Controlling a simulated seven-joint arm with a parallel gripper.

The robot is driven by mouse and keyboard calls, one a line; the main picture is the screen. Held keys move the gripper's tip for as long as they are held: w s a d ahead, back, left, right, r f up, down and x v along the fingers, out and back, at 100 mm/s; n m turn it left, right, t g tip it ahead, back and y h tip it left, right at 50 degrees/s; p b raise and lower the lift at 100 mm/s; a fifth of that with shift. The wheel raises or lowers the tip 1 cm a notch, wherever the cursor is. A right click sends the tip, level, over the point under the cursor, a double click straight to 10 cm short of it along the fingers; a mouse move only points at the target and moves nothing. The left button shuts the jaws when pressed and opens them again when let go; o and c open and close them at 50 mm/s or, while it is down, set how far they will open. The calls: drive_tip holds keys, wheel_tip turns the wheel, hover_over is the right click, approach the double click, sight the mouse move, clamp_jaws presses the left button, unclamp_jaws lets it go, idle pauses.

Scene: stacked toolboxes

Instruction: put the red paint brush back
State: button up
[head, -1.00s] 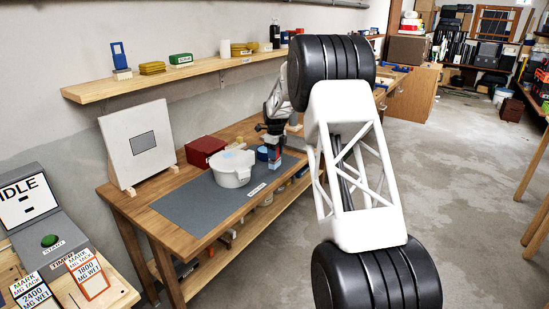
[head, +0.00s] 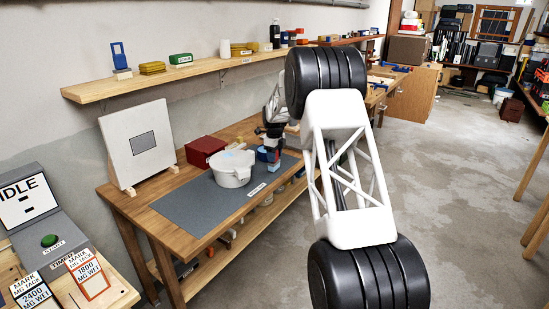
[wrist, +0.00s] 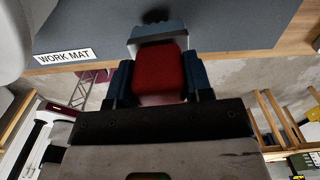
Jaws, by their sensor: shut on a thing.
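My gripper (wrist: 160,78) is shut on a red thing in the wrist view, likely the handle of the red paint brush (wrist: 160,70). A grey-blue ridged piece shows just beyond it; I cannot tell whether it belongs to the brush. In the head view my gripper (head: 272,157) is small, over the right end of the grey work mat (head: 195,205), with a little red at its tip. Whether the held thing touches the mat is unclear. The white tub (head: 231,172) stands on the mat, left of my gripper.
A red box (head: 204,150) is behind the tub, and a small blue item (head: 262,154) is close to my gripper. A white board (head: 137,145) stands at the bench's left. The wall shelf (head: 210,72) runs above, with several items. The mat's front left is clear.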

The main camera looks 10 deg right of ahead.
drive_tip(key=shift+f, duration=0.45)
drive_tip(key=shift+f, duration=0.1)
drive_tip(key=o, duration=1)
drive_tip(key=shift+f, duration=0.15)
drive_tip(key=shift+s+r, duration=0.2)
drive_tip(key=shift+r, duration=3.75)
